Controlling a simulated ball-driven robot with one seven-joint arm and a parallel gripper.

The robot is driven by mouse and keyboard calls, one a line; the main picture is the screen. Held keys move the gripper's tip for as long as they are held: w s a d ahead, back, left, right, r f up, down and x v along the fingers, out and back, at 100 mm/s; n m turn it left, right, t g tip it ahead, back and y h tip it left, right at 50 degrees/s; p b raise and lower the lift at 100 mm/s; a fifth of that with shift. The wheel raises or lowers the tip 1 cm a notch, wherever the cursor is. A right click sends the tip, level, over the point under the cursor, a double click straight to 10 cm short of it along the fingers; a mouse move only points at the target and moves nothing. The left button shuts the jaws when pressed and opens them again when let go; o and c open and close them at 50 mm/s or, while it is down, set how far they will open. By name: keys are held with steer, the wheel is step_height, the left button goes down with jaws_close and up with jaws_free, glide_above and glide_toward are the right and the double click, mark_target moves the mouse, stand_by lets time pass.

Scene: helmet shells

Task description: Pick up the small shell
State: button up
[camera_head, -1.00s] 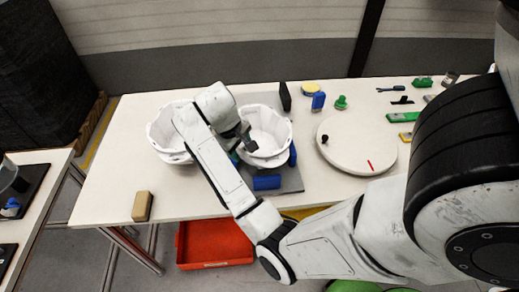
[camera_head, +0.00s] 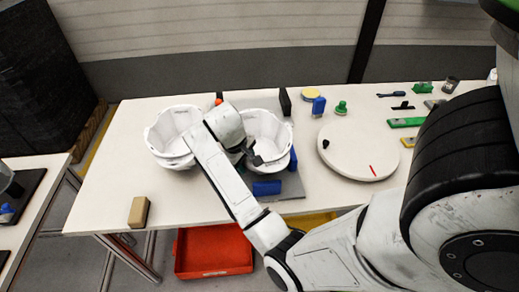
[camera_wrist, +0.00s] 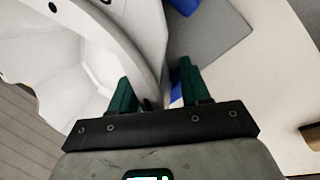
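Two white helmet shells stand on the table: a left one (camera_head: 172,124) and a slightly smaller-looking right one (camera_head: 268,124), which I take as the small shell. My gripper (camera_head: 256,160) is at the near-left rim of the right shell, partly hidden by my arm. In the wrist view, the small shell (camera_wrist: 75,45) fills the upper left. The green fingers of my gripper (camera_wrist: 155,88) stand apart, one on the inner side of its rim and one on the outer side. A narrow gap seems to show beside the outer finger.
Blue blocks (camera_head: 267,188) lie near the shell on a grey mat (camera_head: 292,186). A white round disc (camera_head: 358,150) is to the right. A tan block (camera_head: 139,211) sits at the front left. Several small parts line the right back. A red bin (camera_head: 213,250) is below the table.

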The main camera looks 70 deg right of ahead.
jaws_close()
steer(key=shift+r, duration=0.15)
stand_by(0.4)
